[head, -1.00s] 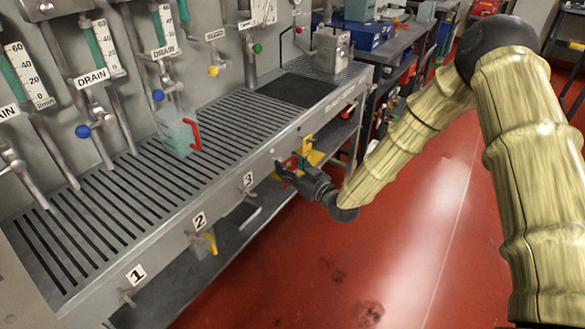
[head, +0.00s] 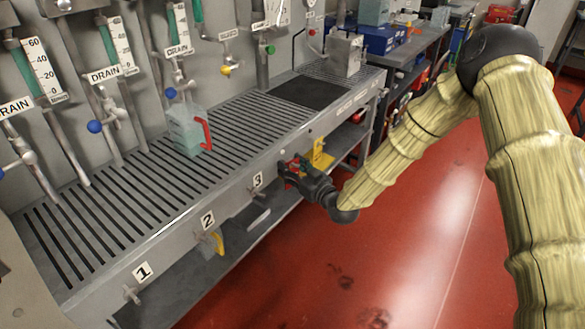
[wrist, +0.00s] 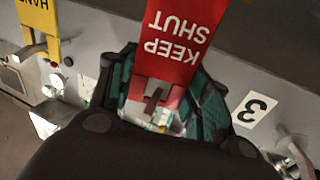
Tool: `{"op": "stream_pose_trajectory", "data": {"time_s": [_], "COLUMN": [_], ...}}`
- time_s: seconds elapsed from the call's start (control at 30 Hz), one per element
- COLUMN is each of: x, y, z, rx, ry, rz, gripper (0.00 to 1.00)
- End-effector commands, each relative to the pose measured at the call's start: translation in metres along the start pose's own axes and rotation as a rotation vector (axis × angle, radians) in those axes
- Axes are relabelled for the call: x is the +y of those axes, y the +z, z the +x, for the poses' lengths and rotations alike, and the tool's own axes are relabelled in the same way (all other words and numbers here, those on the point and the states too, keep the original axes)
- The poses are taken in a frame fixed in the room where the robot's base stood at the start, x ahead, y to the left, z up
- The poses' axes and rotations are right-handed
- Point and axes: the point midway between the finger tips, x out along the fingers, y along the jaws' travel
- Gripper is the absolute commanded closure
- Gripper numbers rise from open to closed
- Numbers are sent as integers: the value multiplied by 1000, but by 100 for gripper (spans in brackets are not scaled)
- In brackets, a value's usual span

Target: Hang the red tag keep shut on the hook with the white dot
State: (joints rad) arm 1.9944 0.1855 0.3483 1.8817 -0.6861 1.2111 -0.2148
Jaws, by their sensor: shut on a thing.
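The red tag (wrist: 183,45) reads KEEP SHUT and appears upside down in the wrist view. My gripper (wrist: 155,105) is shut on its narrow end, and the tag reaches out beyond the fingers. In the head view my gripper (head: 288,171) is close to the bench's front rail, right of label 3, with a little red (head: 296,167) showing at its jaws. In the wrist view a metal hook (wrist: 47,118) stands on the rail at left, and another (wrist: 292,147) is beside label 3. A small pale spot (wrist: 87,82) shows near the fingers; I cannot tell whether it is the white dot.
A yellow tag (head: 320,156) is on the rail just right of my gripper. Labels 1, 2 and 3 (head: 258,180) run along the rail (head: 175,236). A jug with a red handle (head: 187,132) stands on the slatted bench top. Red floor is clear in front.

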Motion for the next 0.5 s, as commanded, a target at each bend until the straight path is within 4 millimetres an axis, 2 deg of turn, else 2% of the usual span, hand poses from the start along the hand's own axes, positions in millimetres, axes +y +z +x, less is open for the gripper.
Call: {"op": "stream_pose_trajectory", "data": {"time_s": [0.47, 0.5], "x": [0, 0], "y": [0, 0], "z": [0, 0], "rx": [0, 0], "ry": [0, 0], "rz": [0, 0], "gripper": [71, 46]}}
